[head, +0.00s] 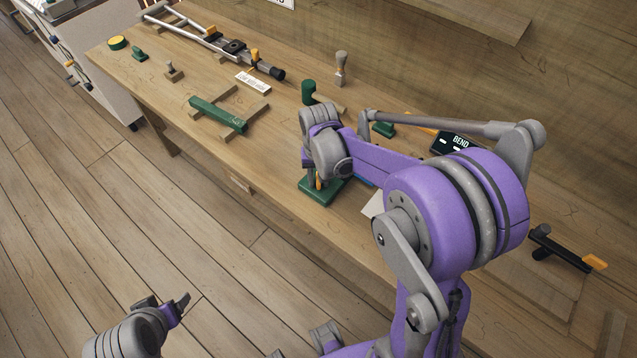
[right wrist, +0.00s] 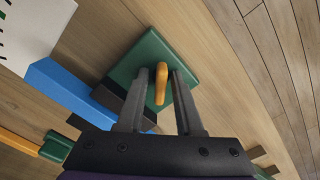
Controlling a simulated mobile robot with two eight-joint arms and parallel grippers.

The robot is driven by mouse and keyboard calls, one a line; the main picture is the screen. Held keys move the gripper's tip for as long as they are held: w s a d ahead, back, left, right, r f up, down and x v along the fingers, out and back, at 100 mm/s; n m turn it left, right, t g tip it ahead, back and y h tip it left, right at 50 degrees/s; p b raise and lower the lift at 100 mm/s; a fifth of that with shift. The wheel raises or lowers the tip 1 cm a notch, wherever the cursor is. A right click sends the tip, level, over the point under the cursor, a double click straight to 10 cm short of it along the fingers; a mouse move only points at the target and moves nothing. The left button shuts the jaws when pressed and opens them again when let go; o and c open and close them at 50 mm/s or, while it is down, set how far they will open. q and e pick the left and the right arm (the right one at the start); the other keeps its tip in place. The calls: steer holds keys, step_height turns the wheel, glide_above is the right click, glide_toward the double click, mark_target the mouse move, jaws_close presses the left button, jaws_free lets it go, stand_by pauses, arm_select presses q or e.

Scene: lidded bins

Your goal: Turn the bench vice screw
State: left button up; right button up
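A green block-like base (head: 322,190) with an upright orange handle (head: 318,181) stands near the bench's front edge and looks like the vice. In the right wrist view the green base (right wrist: 188,62) lies below the fingers, with the orange handle (right wrist: 161,84) between them. My right gripper (right wrist: 160,74) is open around the handle, with a gap visible on each side. In the head view my right wrist hides much of the vice. My left gripper (head: 183,303) is low at the bottom left, away from the bench; its opening is unclear.
A black "BEND" panel (head: 455,143) is behind my right arm. A blue bar (right wrist: 62,90) lies beside the vice.

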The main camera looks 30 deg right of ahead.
steer(key=shift+w, duration=0.1)
jaws_close()
steer(key=n, duration=0.4)
steer(key=shift+n+b, duration=0.3)
steer(key=shift+n, duration=1.8)
